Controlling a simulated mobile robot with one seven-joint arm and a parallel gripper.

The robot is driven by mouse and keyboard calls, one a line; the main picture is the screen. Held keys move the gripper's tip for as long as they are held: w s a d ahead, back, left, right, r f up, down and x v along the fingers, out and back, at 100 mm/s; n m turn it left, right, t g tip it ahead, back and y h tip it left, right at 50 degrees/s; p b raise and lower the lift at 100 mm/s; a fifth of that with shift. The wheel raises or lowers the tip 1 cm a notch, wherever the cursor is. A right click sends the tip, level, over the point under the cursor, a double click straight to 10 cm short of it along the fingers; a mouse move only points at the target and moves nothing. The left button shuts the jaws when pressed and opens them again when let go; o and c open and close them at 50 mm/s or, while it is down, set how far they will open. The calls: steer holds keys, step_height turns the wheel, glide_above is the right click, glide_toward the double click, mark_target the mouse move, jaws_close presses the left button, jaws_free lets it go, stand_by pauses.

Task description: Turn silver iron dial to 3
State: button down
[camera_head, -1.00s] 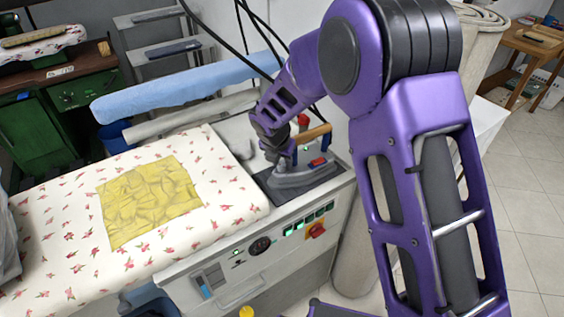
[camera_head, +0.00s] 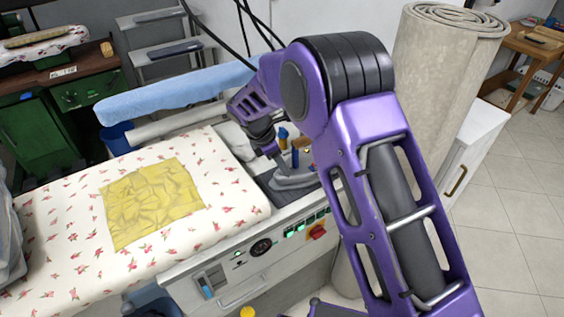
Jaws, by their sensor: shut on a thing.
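The silver iron (camera_head: 296,181) rests on a dark pad (camera_head: 264,184) at the right end of the ironing station. Part of its handle is behind my arm. My gripper (camera_head: 277,160) reaches down from the upper left, its tips at the iron's upper left side. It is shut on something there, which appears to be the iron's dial. The dial and its numbers are hidden or too small to read.
A floral ironing board (camera_head: 70,235) with a yellow cloth (camera_head: 152,202) is to the left. A blue padded arm (camera_head: 175,92) lies behind. The control panel (camera_head: 262,248) faces the front. A rolled carpet (camera_head: 440,85) stands at right.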

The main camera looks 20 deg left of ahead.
steer(key=m, duration=0.2)
steer(key=m+g, duration=0.1)
steer(key=m, duration=0.1)
steer(key=shift+w+a+m+g+h, duration=0.1)
steer(key=shift+w+m+g+h, duration=0.05)
steer(key=shift+m+g+h, duration=0.2)
steer(key=shift+w+m+g+h, duration=0.15)
steer(key=shift+m+g, duration=0.25)
steer(key=shift+m, duration=0.55)
steer(key=shift+s+m+g+h, duration=0.1)
steer(key=shift+m+g, duration=0.25)
steer(key=shift+m, duration=0.55)
steer(key=shift+w, duration=0.1)
steer(key=c, duration=0.5)
jaws_free()
steer(key=shift+r, duration=0.1)
steer(key=v, duration=1.1)
steer(key=shift+a+r, duration=0.15)
steer(key=shift+r, duration=0.25)
